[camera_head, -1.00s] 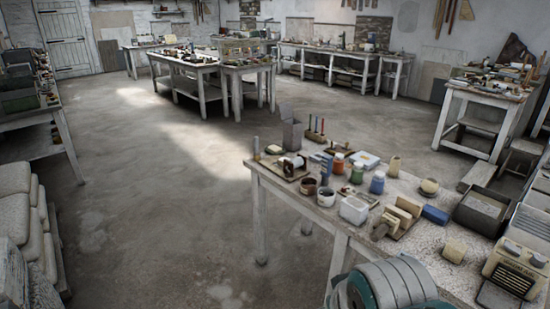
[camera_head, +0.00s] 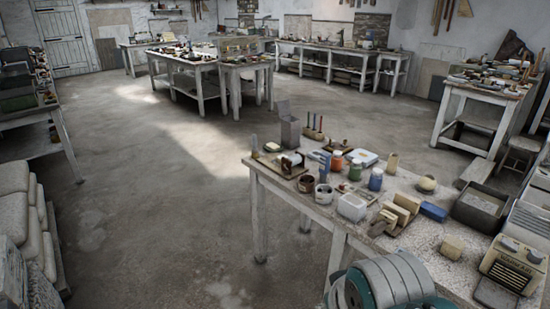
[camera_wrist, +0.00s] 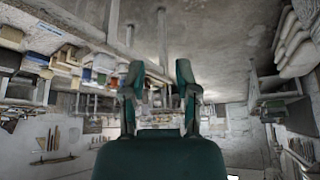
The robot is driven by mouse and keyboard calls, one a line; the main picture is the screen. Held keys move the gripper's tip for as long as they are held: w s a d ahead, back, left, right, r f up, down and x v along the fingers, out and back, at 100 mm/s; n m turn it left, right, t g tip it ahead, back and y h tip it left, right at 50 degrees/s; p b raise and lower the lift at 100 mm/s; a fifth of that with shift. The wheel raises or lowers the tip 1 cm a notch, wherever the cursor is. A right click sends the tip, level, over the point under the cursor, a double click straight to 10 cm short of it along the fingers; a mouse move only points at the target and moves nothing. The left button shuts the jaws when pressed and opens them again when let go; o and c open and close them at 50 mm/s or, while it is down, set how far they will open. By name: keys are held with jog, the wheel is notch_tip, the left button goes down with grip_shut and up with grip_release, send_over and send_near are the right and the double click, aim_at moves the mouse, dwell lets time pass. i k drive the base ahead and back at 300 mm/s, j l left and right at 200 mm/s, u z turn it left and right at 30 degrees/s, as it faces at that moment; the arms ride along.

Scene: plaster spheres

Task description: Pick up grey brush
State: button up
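I cannot make out the grey brush for certain in either view. The near work table (camera_head: 440,243) holds many small items. A small greyish item (camera_head: 383,221) lies at its front edge, beside cream blocks (camera_head: 403,207); it is too small to tell whether it is a brush. A thin upright grey item (camera_head: 254,143) stands at the table's left corner, also unclear. My gripper (camera_wrist: 158,75) shows in the wrist view with its two green fingers apart and nothing between them. The head view does not show my gripper's fingers, only a teal and grey part of my arm low in the middle.
Several jars, including a blue one (camera_head: 375,180), and a white tub (camera_head: 352,207) crowd the table. A blue block (camera_head: 433,211), a dark tray (camera_head: 481,207) and a radio (camera_head: 513,265) stand to the right. Open floor (camera_head: 170,230) lies left of the table.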

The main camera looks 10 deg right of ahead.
aim_at(256, 156)
jog(key=i+j, duration=0.15)
jog(key=i, duration=0.35)
jog(key=i+j+z, duration=0.1)
jog(key=i, duration=0.45)
jog(key=i+j, duration=0.25)
jog(key=i, duration=0.25)
jog(key=i+j+z, duration=0.1)
jog(key=i, duration=0.45)
jog(key=i+j, duration=0.3)
jog(key=i, duration=0.2)
jog(key=i+j, duration=0.25)
jog(key=i, duration=0.25)
jog(key=l+z, duration=0.05)
